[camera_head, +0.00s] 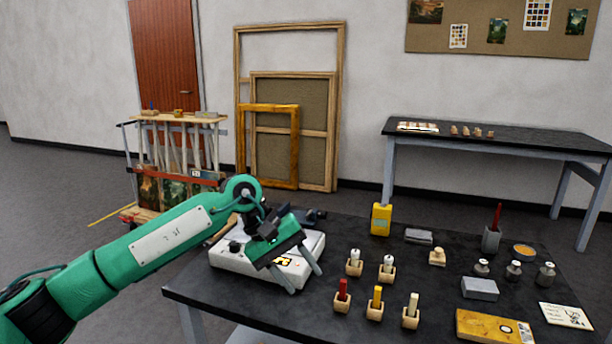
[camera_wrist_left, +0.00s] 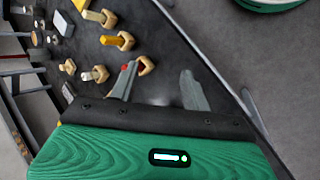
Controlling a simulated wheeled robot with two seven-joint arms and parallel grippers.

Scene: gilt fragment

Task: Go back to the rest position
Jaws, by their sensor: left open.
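My left gripper (camera_head: 300,274) is at the near left part of the black table (camera_head: 375,257), in front of a white boxy device (camera_head: 229,257). Its two grey fingers point down and are apart with nothing between them. In the left wrist view the gripper (camera_wrist_left: 160,82) also shows spread and empty, with the table edge beyond. One finger there overlaps the view of a wooden block with a red stick; I cannot tell whether they touch. In the head view that red stick (camera_head: 342,287) stands upright in its block, right of the gripper. My right gripper is not in view.
Several wooden blocks hold sticks, including a yellow one (camera_head: 377,296). A yellow can (camera_head: 381,219), a grey block (camera_head: 480,289) and a gilded panel (camera_head: 490,327) are on the table. A rack (camera_head: 175,118) and leaning frames (camera_head: 268,110) stand behind.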

